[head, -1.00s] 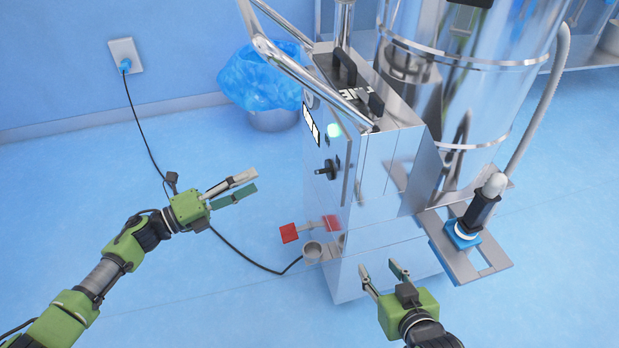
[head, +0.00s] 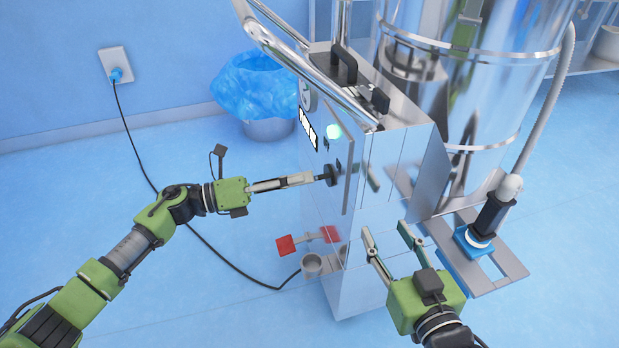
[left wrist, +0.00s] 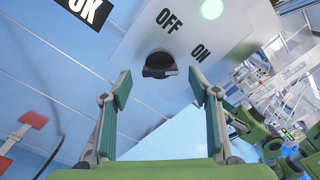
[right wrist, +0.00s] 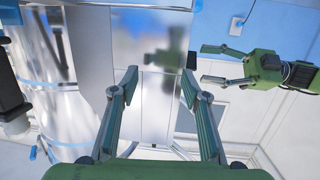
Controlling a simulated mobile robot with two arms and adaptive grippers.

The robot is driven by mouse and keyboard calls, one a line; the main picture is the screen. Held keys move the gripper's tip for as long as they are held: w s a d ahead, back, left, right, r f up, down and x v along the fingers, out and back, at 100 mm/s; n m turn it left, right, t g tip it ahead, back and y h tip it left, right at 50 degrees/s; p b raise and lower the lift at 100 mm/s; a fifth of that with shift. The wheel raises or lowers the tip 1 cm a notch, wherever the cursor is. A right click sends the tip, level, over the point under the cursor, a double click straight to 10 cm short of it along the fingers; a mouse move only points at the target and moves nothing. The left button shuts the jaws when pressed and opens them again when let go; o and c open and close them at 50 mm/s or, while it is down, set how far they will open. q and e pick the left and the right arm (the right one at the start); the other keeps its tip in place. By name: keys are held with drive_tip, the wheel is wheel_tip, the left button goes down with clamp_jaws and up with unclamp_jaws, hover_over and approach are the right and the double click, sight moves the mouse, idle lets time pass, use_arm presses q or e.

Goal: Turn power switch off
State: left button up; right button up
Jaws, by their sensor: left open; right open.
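The power switch is a black rotary knob (head: 329,175) on the left face of the steel machine (head: 395,170). In the left wrist view the knob (left wrist: 159,65) sits below the printed words OFF and ON, with a lit green lamp (left wrist: 212,9) above. My left gripper (head: 314,178) points at the knob; in the left wrist view its open fingers (left wrist: 160,88) stand on either side of and just short of the knob, which lies between and ahead of the tips. My right gripper (head: 385,230) is open and empty in front of the machine's near face; its fingers also show in the right wrist view (right wrist: 160,85).
A red lever (head: 286,245) and a small metal cup (head: 312,264) stick out low on the machine. A black cable runs from the wall socket (head: 116,65) across the floor. A bin with a blue bag (head: 255,85) stands behind. A steel bracket (head: 490,262) juts out at right.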

sight(323, 177)
use_arm(q)
drive_tip(key=shift+x, duration=1.55)
use_arm(e)
drive_tip(key=shift+w+a+r+t, duration=0.1)
drive_tip(key=shift+r+t, duration=0.15)
drive_tip(key=shift+r, duration=0.15)
drive_tip(key=shift+w+a+r+t, duration=0.1)
drive_tip(key=shift+r+t, duration=0.15)
drive_tip(key=shift+r, duration=0.15)
use_arm(q)
drive_tip(key=shift+c, duration=0.5)
drive_tip(key=c, duration=1)
drive_tip(key=shift+c, duration=0.2)
use_arm(e)
drive_tip(key=shift+d, duration=0.1)
